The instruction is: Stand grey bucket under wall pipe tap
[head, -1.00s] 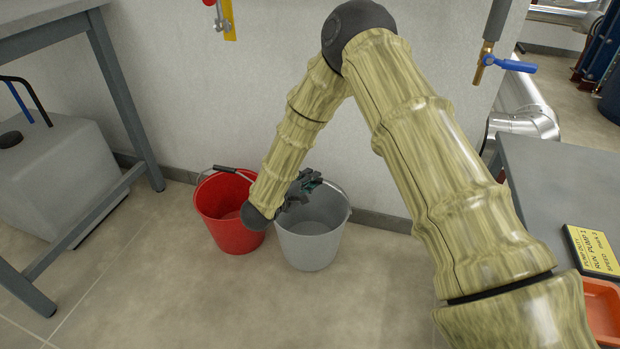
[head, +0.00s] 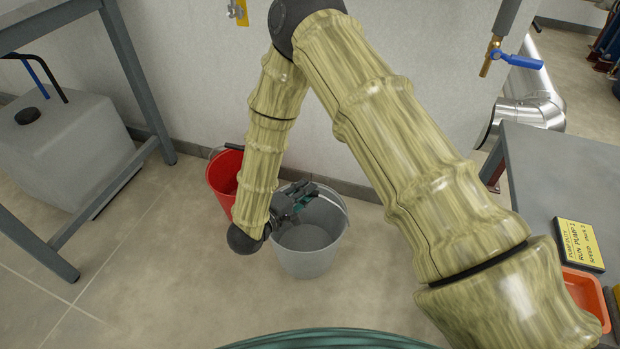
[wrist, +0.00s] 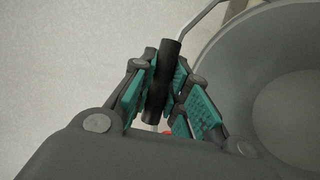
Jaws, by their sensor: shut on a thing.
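The grey bucket (head: 312,258) is upright in the middle of the head view; I cannot tell whether its base touches the floor. My gripper (head: 290,203) is at its upper left rim. In the wrist view my gripper (wrist: 160,82) has its teal pads shut on the black grip (wrist: 163,75) of the bucket's wire handle. The bucket's open mouth (wrist: 228,75) is at the right there. The wall pipe tap (head: 492,57), brass with a blue lever, hangs from a grey pipe at the upper right, well apart from the bucket.
A red bucket (head: 221,178) stands behind my forearm, partly hidden. A grey tank (head: 75,155) sits under a grey bench (head: 140,85) at left. A grey table (head: 565,165) with a yellow sign (head: 578,245) and orange tray (head: 588,297) is at right. Floor in front is clear.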

